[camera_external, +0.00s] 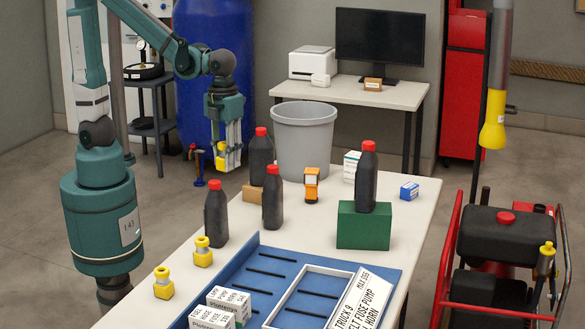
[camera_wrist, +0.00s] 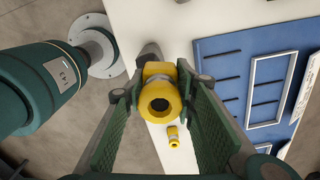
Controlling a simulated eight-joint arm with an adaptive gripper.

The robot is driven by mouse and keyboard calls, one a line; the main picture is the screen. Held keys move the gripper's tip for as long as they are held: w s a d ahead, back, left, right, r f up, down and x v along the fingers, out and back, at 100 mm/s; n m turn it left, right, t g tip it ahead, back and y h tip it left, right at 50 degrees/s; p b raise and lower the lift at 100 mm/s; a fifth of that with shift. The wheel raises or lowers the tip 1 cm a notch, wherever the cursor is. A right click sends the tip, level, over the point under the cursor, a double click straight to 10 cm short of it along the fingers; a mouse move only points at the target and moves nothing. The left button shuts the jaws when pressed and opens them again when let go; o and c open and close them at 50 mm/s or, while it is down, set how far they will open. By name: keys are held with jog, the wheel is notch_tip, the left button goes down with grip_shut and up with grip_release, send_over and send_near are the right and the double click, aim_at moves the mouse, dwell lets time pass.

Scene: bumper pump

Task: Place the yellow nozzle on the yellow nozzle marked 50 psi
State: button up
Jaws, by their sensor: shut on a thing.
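My gripper (camera_external: 228,165) is shut on a yellow nozzle (camera_external: 221,155) and holds it in the air beyond the table's left edge. In the wrist view the held nozzle (camera_wrist: 160,98) sits between the fingers of my gripper (camera_wrist: 160,90), its round opening facing the camera. Two more yellow nozzles with pale bands stand upright on the table, one farther back (camera_external: 203,252) and one nearer the front (camera_external: 163,284). One standing nozzle (camera_wrist: 173,137) shows below the held one in the wrist view. No 50 psi marking is legible on any of them.
Black bottles with red caps (camera_external: 216,213) stand behind the two nozzles; one stands on a green box (camera_external: 364,226). A blue tray (camera_external: 262,253) with white boxes (camera_external: 228,302) lies to their right. The white table (camera_external: 165,318) is bare around the nozzles.

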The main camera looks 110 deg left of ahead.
jog(key=w+d+m+p, duration=0.2)
jog(key=d, duration=1.1)
jog(key=m+p, duration=0.4)
jog(key=p, duration=0.1)
send_over(161, 270)
jog(key=shift+a+f+b, duration=0.1)
jog(key=shift+f+b, duration=0.2)
jog(key=shift+f, duration=2.5)
jog(key=shift+f, duration=0.1)
jog(key=shift+f+b, duration=0.3)
jog(key=shift+f, duration=2.5)
jog(key=shift+f, duration=0.1)
jog(key=shift+f+b, duration=0.3)
jog(key=shift+f, duration=1.7)
jog(key=shift+f, duration=0.2)
